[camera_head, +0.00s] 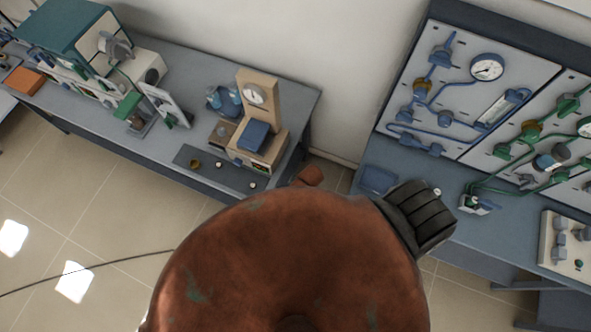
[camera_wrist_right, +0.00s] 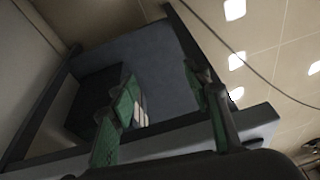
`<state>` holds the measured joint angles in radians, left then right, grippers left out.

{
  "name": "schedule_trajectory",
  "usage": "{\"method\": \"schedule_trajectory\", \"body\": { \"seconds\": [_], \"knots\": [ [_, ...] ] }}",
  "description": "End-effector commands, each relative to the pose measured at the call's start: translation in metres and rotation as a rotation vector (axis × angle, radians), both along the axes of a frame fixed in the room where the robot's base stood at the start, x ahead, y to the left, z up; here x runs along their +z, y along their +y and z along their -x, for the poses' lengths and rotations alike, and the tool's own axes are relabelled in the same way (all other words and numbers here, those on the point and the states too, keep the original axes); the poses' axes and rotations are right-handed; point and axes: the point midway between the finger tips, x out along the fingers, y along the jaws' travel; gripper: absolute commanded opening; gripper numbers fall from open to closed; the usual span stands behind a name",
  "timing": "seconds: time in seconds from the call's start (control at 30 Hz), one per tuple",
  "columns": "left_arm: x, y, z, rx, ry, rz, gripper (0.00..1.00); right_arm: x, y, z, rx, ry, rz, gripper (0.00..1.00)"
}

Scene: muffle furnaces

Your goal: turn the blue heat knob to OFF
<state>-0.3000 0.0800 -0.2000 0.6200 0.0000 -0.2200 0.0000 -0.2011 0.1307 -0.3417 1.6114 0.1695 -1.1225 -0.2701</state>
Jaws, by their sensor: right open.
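I cannot single out a blue heat knob or an OFF mark in either view. In the head view, a teal box-shaped unit (camera_head: 62,32) stands at the far left of the long bench, with small controls along its front. A beige device (camera_head: 262,95) with a round dial and a blue block stands at that bench's right end. In the right wrist view, my right gripper (camera_wrist_right: 168,108) is open, its green-and-dark fingers spread wide with nothing held between them. A grey-blue surface lies beyond the fingers. My left gripper is not in view.
My large rust-brown arm part hides the lower middle of the head view. The long grey bench (camera_head: 190,62) stands along the wall. At right, a panel (camera_head: 460,75) carries blue pipes, valves and a gauge above another bench (camera_head: 500,232). Tiled floor (camera_head: 105,205) is open at lower left.

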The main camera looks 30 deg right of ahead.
Motion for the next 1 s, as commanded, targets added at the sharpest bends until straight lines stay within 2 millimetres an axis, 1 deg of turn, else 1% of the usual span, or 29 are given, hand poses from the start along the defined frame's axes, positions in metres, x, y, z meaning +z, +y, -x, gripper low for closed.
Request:
{"method": "schedule_trajectory", "body": {
  "seconds": [0.03, 0.2, 0.6, 0.67, 0.73, 0.77, 0.87, 0.9, 0.97, 1.0],
  "knots": [
    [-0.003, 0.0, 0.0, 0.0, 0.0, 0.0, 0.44, -0.008, -0.002, 0.003, -0.007, 0.004, 0.002, 0.44],
    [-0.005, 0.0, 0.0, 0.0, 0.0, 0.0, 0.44, -0.02, -0.007, 0.007, -0.024, 0.006, 0.007, 0.44],
    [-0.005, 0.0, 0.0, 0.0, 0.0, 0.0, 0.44, -0.023, -0.008, 0.008, -0.03, 0.007, 0.008, 0.44],
    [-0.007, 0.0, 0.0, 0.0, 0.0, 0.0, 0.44, -0.027, -0.01, 0.01, -0.033, 0.01, 0.008, 0.44],
    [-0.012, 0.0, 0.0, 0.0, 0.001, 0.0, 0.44, -0.045, -0.015, 0.017, -0.052, 0.02, 0.014, 0.44],
    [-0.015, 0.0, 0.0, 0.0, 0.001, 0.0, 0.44, -0.057, -0.019, 0.023, -0.063, 0.025, 0.018, 0.44],
    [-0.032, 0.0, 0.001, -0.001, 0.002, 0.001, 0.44, -0.115, -0.039, 0.053, -0.124, 0.051, 0.037, 0.44],
    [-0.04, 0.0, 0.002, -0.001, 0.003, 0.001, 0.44, -0.144, -0.049, 0.071, -0.153, 0.063, 0.047, 0.44],
    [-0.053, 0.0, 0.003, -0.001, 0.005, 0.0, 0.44, -0.186, -0.064, 0.102, -0.2, 0.079, 0.063, 0.44],
    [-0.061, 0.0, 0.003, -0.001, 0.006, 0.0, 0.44, -0.213, -0.074, 0.125, -0.23, 0.09, 0.074, 0.44]
  ]
}}
